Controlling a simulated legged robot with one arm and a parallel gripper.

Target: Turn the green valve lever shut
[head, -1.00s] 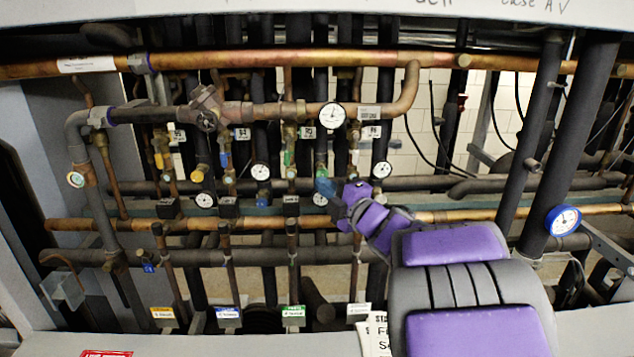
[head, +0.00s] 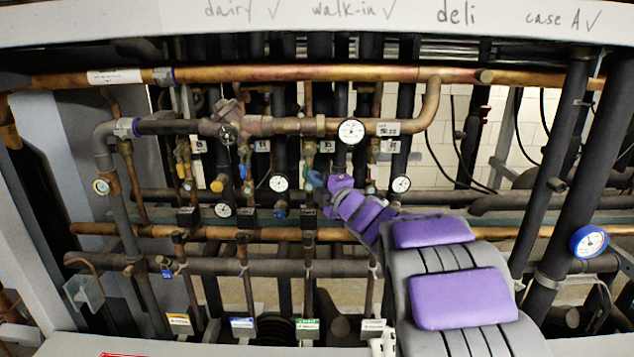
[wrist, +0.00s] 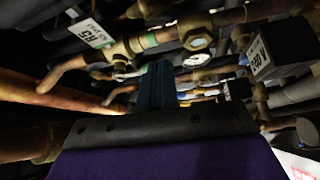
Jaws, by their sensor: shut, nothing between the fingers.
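The green valve lever (head: 309,157) is a small green piece on a brass valve in the middle of the rack, below the long copper pipe. My gripper (head: 314,180) is shut and empty, with its teal fingertips just below the lever in the head view. I cannot tell there whether they touch it. In the wrist view my shut fingers (wrist: 157,86) point into the pipework. I cannot tell whether this is the lever.
Yellow (head: 181,170) and blue (head: 243,171) levers sit to the left. A white gauge (head: 351,131) hangs above right, and a black labelled box (wrist: 262,57) is to the right in the wrist view. Pipes crowd close around my gripper.

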